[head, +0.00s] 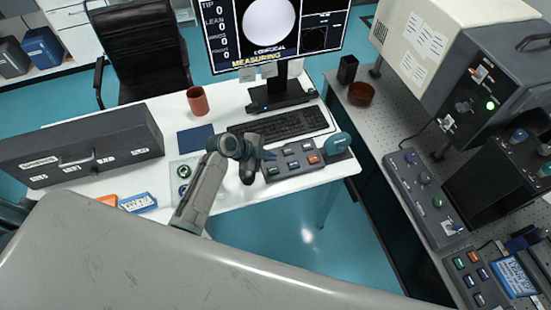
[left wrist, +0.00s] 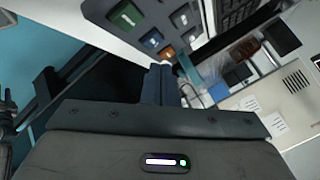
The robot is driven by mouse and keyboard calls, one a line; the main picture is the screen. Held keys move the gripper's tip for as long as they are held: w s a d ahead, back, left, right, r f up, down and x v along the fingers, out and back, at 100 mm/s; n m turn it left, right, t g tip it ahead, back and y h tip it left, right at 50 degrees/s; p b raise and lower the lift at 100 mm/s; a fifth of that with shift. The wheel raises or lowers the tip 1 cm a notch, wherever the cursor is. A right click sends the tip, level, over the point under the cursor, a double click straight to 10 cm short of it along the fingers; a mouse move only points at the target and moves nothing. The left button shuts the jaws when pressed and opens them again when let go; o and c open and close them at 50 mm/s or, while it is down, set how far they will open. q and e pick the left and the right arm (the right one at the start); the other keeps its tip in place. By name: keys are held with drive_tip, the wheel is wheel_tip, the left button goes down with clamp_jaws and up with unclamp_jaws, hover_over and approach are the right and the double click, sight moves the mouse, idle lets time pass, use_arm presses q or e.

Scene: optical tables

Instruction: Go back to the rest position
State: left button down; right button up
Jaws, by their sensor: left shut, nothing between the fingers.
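My left arm reaches over the white desk (head: 228,108) in the head view. Its left gripper (head: 268,155) is shut and empty, beside a grey button panel (head: 292,162) with several coloured buttons. In the left wrist view the closed fingers (left wrist: 160,72) point toward the same panel (left wrist: 150,30). I cannot tell from these views whether the fingertips touch it. My right gripper is not in view.
A monitor (head: 275,30), keyboard (head: 280,124), reddish cup (head: 198,100) and dark case (head: 80,145) stand on the desk. A perforated bench (head: 385,128) with equipment (head: 470,85) lies to the right. Teal floor (head: 315,240) shows between.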

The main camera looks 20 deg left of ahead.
use_arm(q)
drive_tip(key=shift+s, duration=0.45)
drive_tip(key=s+a+r+n+g+y, duration=0.1)
drive_tip(key=s+a+r+n+y, duration=0.25)
drive_tip(key=s+n, duration=0.45)
drive_tip(key=s+a+r+n+g+y, duration=0.1)
drive_tip(key=s+a+r+n+y, duration=0.2)
drive_tip(key=s, duration=0.8)
drive_tip(key=s+a+r+n+y, duration=0.2)
drive_tip(key=s+a+r+n, duration=0.15)
drive_tip(key=s+n, duration=0.5)
wheel_tip(320, 180, down, 38)
drive_tip(key=s+a+m+g+b, duration=0.1)
drive_tip(key=s+a+g+b, duration=0.15)
drive_tip(key=b, duration=0.45)
drive_tip(key=s+f+b, duration=0.2)
drive_tip(key=s+f, duration=0.6)
drive_tip(key=f, duration=0.4)
drive_tip(key=s+a+f+b, duration=0.1)
drive_tip(key=s+f+b, duration=0.2)
drive_tip(key=s+f, duration=0.6)
wheel_tip(320, 180, down, 3)
drive_tip(key=shift+s+r+h, duration=0.1)
drive_tip(key=shift+s+h, duration=0.2)
drive_tip(key=shift+h, duration=0.05)
